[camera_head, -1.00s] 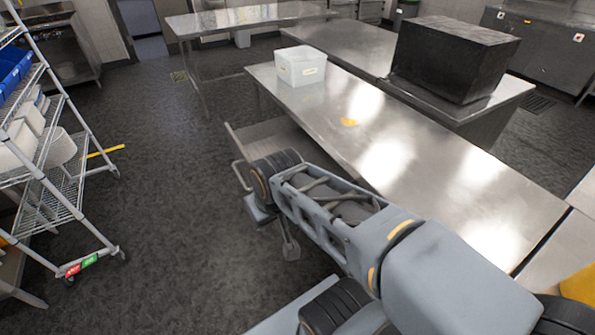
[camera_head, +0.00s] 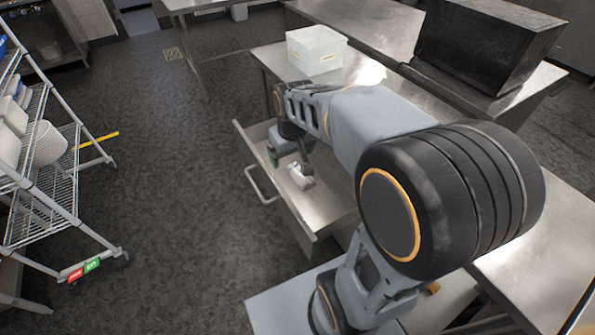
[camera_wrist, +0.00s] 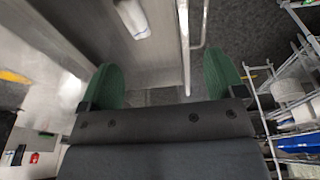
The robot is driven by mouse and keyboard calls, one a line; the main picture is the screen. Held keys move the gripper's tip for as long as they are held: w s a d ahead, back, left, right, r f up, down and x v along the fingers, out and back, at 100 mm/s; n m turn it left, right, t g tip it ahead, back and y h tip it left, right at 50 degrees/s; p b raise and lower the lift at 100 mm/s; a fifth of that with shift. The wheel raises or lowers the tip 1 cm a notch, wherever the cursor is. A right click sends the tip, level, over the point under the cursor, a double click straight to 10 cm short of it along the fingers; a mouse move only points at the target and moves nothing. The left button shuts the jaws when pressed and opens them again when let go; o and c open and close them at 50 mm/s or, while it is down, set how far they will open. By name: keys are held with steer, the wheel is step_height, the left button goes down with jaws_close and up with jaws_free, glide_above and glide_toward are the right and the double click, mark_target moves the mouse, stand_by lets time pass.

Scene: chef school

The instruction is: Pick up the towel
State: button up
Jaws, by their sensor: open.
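A small white rolled or folded cloth, which looks like the towel (camera_head: 300,177), lies inside an open metal drawer (camera_head: 325,212) under the steel counter. My gripper (camera_head: 286,156) is above the drawer, close to the towel and on its far side in the head view. In the wrist view my gripper (camera_wrist: 160,84) has its two green fingers spread apart with nothing between them. The towel (camera_wrist: 132,18) shows at the top of the wrist view, beyond the fingertips and partly cut off by the frame. The gripper appears apart from it.
The drawer's front panel and handle (camera_head: 262,187) stick out into the aisle. On the counter are a translucent white bin (camera_head: 316,52) and, behind, a large black box (camera_head: 482,45). A wire shelf rack (camera_head: 50,185) stands at left. The dark floor between is clear.

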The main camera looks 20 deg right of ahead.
steer(key=shift+g, duration=0.5)
steer(key=w+d+f, duration=0.1)
steer(key=w, duration=0.1)
steer(key=w+d+f, duration=0.1)
steer(key=w, duration=0.1)
steer(key=w+d+f, duration=0.1)
steer(key=shift+w+d+f, duration=0.2)
steer(key=shift+w, duration=0.2)
steer(key=g, duration=0.1)
glide_above(300, 174)
step_height(300, 174, down, 6)
steer(key=shift+n, duration=0.4)
steer(key=f, duration=0.5)
steer(key=w+f+p, duration=0.1)
steer(key=f, duration=0.2)
steer(key=shift+w+d+f, duration=0.1)
steer(key=shift+d+f, duration=0.1)
steer(key=shift+d+f+p, duration=0.15)
steer(key=shift+f+p, duration=0.4)
steer(key=shift+f, duration=2.75)
steer(key=c, duration=1)
